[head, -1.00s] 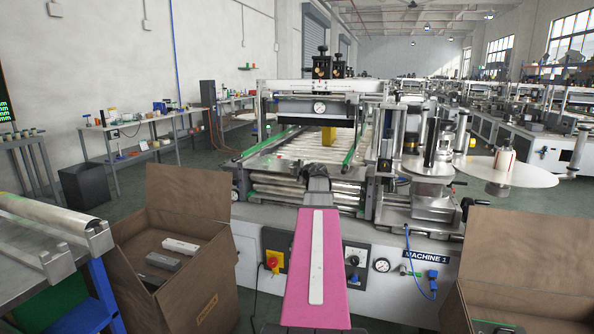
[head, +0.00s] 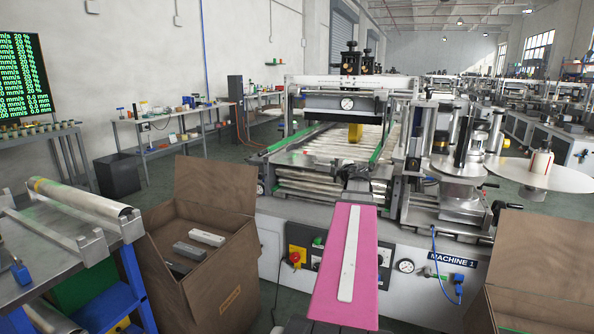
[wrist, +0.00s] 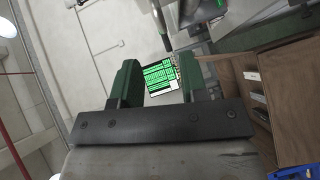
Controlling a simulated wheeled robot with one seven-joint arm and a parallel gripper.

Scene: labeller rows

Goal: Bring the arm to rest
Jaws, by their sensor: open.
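My gripper (wrist: 158,82) shows in the wrist view with two green fingers apart and nothing between them. Beyond the fingers are a pale wall, a lit screen with green text (wrist: 160,77) and, at the right, a brown box (wrist: 238,95). In the head view my arm shows as a pink link with a pale strip, reaching forward from the bottom, right of the middle. Its far end is in front of the labelling machine (head: 345,106). I cannot make out the gripper fingers in the head view.
An open brown carton (head: 215,188) holding grey blocks stands left of the arm, and another carton (head: 540,255) stands at the lower right. A metal table (head: 60,245) with a roller is at the left. Machine 1's front panel (head: 425,265) is close ahead.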

